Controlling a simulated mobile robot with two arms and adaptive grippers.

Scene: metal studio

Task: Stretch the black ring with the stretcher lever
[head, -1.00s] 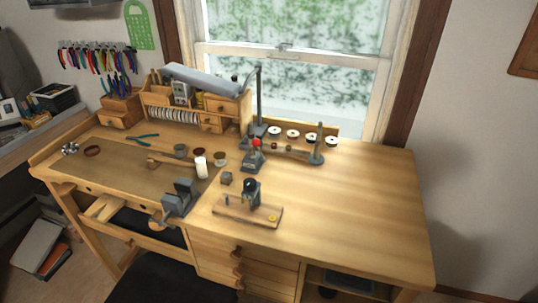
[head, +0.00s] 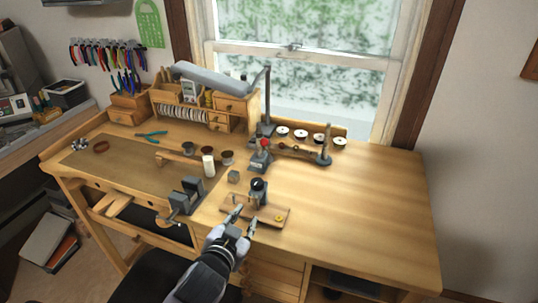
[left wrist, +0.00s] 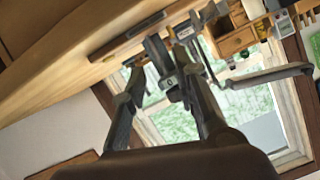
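A small grey device (head: 258,197) with a dark round piece (head: 258,184) on top stands on a wooden base board (head: 268,213) near the bench's front edge. I cannot tell whether the dark piece is the black ring. Behind it stands a grey tool with a red knob (head: 264,143); which part is the stretcher lever is unclear. My left gripper (head: 246,213) is open and empty, its fingertips at the board's front, short of the device. In the left wrist view my open fingers (left wrist: 157,56) show with a grey upright part between them. My right gripper is not in view.
A grey vise (head: 187,193) sits at the bench front, left of the board. A small grey block (head: 233,176), a white cylinder (head: 208,165) and several spools (head: 318,138) stand nearby. The right side of the bench (head: 380,200) is clear.

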